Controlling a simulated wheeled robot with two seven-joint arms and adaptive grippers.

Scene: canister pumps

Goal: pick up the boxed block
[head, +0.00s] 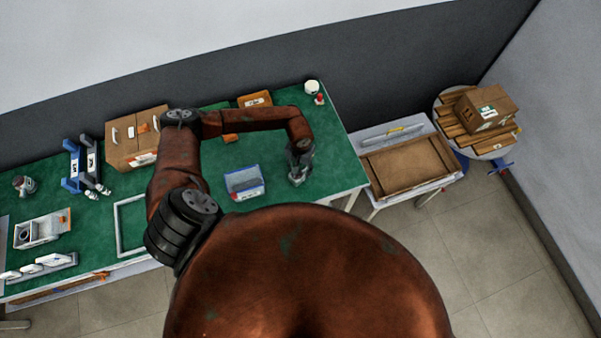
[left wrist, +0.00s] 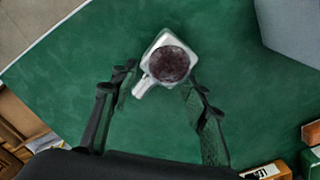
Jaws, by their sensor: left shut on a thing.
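My left gripper (head: 300,158) reaches down over the right part of the green table (head: 335,165). It is shut on a pale, square-bodied block (head: 296,178) low over or on the table top. In the left wrist view the block (left wrist: 165,61) shows a dark reddish round top and a short spout at its lower left. The fingers (left wrist: 160,88) stand on either side of it. I cannot tell whether the block is clear of the table. My right gripper is not in view.
A blue and white bin (head: 245,183) stands just left of the gripper. A cardboard box (head: 132,138), blue stands (head: 75,168) and a white canister (head: 312,88) are on the table. A wooden tray (head: 410,168) lies on a side table to the right.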

